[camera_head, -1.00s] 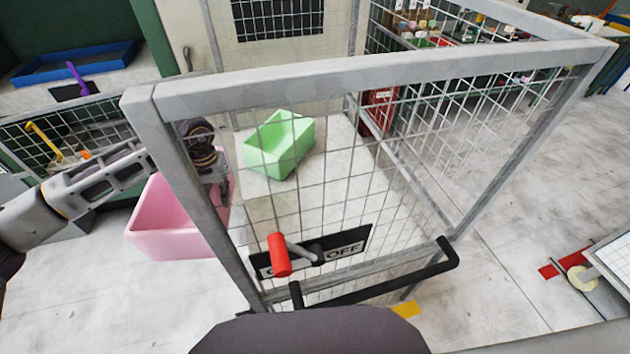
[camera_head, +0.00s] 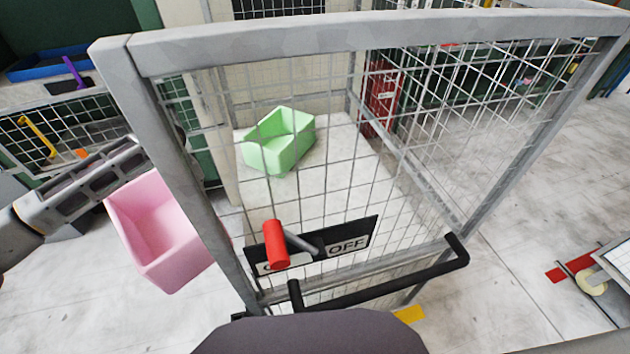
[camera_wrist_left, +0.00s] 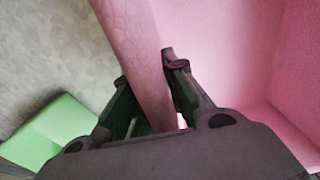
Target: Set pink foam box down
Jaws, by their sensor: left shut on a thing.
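The pink foam box (camera_head: 160,232) hangs tilted at the left of the head view, outside the mesh cage and partly behind its left post. In the left wrist view, my left gripper (camera_wrist_left: 150,85) is shut on one wall of the pink box (camera_wrist_left: 225,50), with a finger on each side of the wall. In the head view the gripper itself is hidden behind the box and the post. My right gripper is in neither view.
A grey mesh cage (camera_head: 370,45) fills the middle, with a black handle (camera_head: 400,290) and a red lever (camera_head: 276,243) on its front. A green foam box (camera_head: 280,143) sits inside. Bare floor (camera_head: 90,300) lies at the lower left. A blue tray (camera_head: 55,66) is at the back left.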

